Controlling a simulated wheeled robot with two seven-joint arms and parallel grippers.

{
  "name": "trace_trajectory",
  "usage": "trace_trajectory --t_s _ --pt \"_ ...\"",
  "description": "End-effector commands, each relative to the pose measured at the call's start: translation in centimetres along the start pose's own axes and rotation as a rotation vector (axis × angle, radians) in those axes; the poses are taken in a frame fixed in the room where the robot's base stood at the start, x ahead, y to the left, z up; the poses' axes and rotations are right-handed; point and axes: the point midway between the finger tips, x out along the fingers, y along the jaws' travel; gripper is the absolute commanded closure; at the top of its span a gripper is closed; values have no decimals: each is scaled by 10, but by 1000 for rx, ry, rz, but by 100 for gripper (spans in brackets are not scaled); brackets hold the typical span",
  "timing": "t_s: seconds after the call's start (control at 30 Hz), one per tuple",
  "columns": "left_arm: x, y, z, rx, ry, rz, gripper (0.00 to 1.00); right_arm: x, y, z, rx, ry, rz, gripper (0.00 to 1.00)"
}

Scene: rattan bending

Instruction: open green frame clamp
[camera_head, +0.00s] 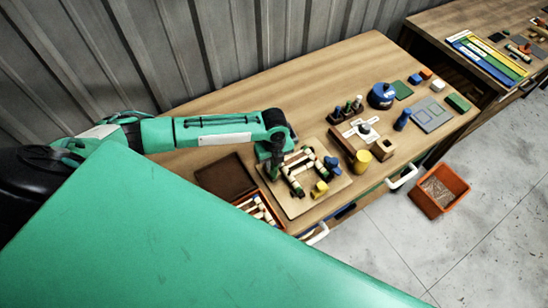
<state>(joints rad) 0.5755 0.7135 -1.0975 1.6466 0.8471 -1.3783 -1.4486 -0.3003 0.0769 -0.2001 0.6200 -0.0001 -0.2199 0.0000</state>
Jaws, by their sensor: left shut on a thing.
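A light wooden board (292,209) lies near the table's front edge, with a frame of pale and dark rattan pieces (297,187) on it. A yellow clamp (320,188) stands at the frame's front side and a blue clamp (333,166) at its right side. My left gripper (274,168) points down at the frame's left back corner. It is shut on the green frame clamp there, which the gripper and its dark wrist mostly hide. The clamp's own jaw position cannot be made out. My right gripper is not in view.
A brown open-lidded box (226,177) with pale sticks lies left of the board. A wooden block with a white cross-shaped piece (361,132), a yellow cylinder (362,161) and a blue round container (382,95) stand to the right. An orange bin (439,191) is on the floor.

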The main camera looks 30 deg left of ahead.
Motion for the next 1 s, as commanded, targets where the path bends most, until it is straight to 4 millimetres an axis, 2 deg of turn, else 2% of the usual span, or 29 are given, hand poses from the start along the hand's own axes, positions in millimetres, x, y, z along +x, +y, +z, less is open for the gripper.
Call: trace_trajectory --t_s 0.03,0.2,0.5,1.0 --pt "-5 -1 1 -44 -2 -2 96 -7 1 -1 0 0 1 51" --pt "-4 -1 2 -202 -3 -3 96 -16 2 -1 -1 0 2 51" --pt "-2 -1 2 -427 -4 -3 96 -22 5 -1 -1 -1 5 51" --pt "-2 0 3 -578 -4 -4 96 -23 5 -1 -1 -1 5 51"
